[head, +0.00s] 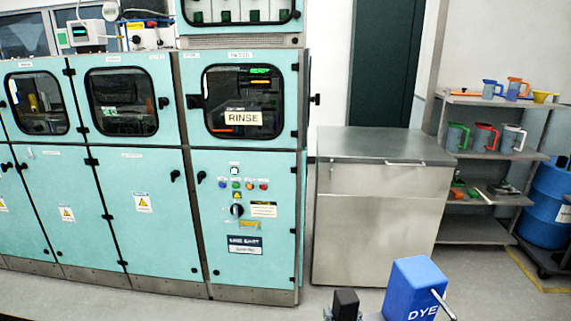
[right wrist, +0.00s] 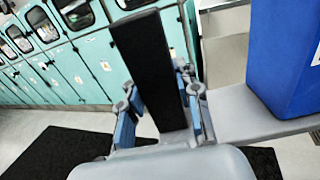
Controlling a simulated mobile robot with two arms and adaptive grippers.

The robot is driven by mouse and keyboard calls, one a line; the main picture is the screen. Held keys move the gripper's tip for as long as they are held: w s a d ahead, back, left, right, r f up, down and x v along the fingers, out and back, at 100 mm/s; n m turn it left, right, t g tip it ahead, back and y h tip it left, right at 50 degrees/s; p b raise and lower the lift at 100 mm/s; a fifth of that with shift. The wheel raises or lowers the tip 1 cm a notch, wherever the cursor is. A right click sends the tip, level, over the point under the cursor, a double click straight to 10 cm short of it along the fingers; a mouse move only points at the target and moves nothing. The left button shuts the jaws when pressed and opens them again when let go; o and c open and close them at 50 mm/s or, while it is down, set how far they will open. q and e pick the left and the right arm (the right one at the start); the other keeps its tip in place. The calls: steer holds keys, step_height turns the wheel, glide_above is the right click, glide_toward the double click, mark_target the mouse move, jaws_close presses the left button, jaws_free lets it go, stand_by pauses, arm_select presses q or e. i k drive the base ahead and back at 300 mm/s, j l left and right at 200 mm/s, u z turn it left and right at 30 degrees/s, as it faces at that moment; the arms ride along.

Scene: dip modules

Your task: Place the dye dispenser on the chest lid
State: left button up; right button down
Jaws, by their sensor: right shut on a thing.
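The dye dispenser (head: 413,289) is a blue box-shaped container with white "DYE" lettering and a grey lever at its side. It shows at the bottom of the head view, and its blue side fills the right edge of the right wrist view (right wrist: 284,55). The chest (head: 375,235) is a stainless steel cabinet with a flat grey lid (head: 375,143), closed and bare. The dispenser is in front of the chest, apart from it. My left gripper is out of view.
Teal machines (head: 145,200) with windows and a "RINSE" sign line the left. A metal shelf (head: 485,155) with several coloured jugs stands right of the chest. A blue drum (head: 547,203) is at the far right. Open floor (head: 270,304) lies before the chest.

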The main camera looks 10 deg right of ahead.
mark_target(377, 141)
steer(key=i+l+z, duration=0.3)
steer(key=i, duration=0.5)
steer(key=i+z, duration=0.35)
steer(key=i, duration=0.45)
steer(key=i+u, duration=0.15)
steer(key=i, duration=0.35)
steer(key=i+l+u, duration=0.15)
steer(key=i, duration=0.35)
steer(key=i+l+u, duration=0.1)
steer(key=i, duration=0.35)
steer(key=i+l+u, duration=0.15)
steer(key=i, duration=0.35)
steer(key=l, duration=0.1)
